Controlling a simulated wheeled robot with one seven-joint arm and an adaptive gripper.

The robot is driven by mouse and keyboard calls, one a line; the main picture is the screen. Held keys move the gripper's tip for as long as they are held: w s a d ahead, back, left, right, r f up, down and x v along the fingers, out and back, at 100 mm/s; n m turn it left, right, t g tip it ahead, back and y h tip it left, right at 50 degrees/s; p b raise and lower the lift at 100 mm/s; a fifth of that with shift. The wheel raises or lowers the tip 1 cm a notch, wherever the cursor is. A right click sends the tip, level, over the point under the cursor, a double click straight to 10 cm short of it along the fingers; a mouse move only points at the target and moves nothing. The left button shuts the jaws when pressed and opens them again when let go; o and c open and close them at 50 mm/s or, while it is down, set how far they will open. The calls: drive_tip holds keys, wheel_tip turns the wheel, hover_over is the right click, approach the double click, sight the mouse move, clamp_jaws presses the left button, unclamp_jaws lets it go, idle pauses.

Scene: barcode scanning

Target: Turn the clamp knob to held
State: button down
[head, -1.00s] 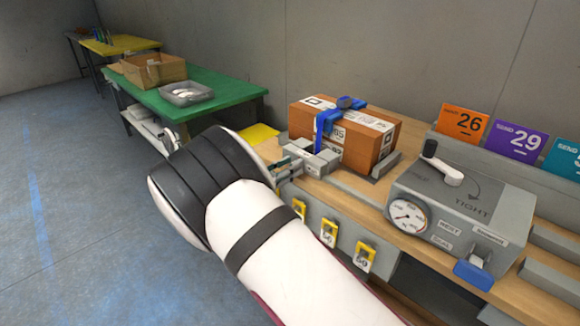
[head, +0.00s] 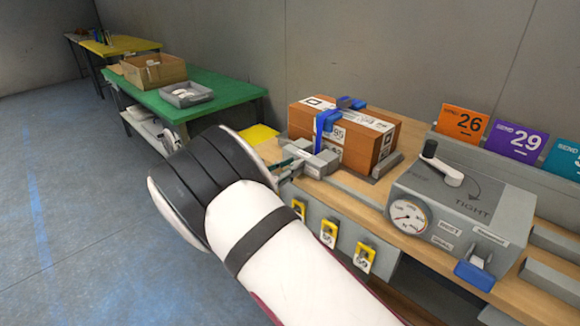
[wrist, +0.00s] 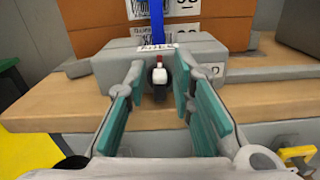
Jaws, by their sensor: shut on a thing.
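The grey clamp block (head: 318,161) sits on the bench edge in front of a strapped orange-brown carton (head: 372,147). In the wrist view the clamp block (wrist: 205,55) faces me, with small labels too blurred to read. The clamp knob (wrist: 158,77), pale with a dark part and a red spot on top, is on its front face. My gripper (wrist: 159,82) has its teal-padded fingers on either side of the knob and is shut on it. In the head view my gripper (head: 288,168) is partly hidden by my own wrist.
Yellow tags (head: 329,232) hang on the bench front. Numbered cards (head: 462,122) stand behind. A green table (head: 215,92) with a tray is at the back left. The floor at left is clear.

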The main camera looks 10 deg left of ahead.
drive_tip(key=m+b, duration=0.1)
drive_tip(key=m, duration=0.3)
drive_tip(key=m+b, duration=0.2)
drive_tip(key=m, duration=0.2)
drive_tip(key=m+b, duration=0.1)
drive_tip(key=m, duration=0.3)
drive_tip(key=shift+s+d+f, duration=0.3)
drive_tip(key=shift+f, duration=0.05)
drive_tip(key=shift+a, duration=0.15)
idle(0.8)
drive_tip(key=c, duration=1.7)
unclamp_jaws()
drive_tip(key=shift+s, duration=0.1)
drive_tip(key=shift+p+v, duration=0.8)
drive_tip(key=shift+v, duration=6.9)
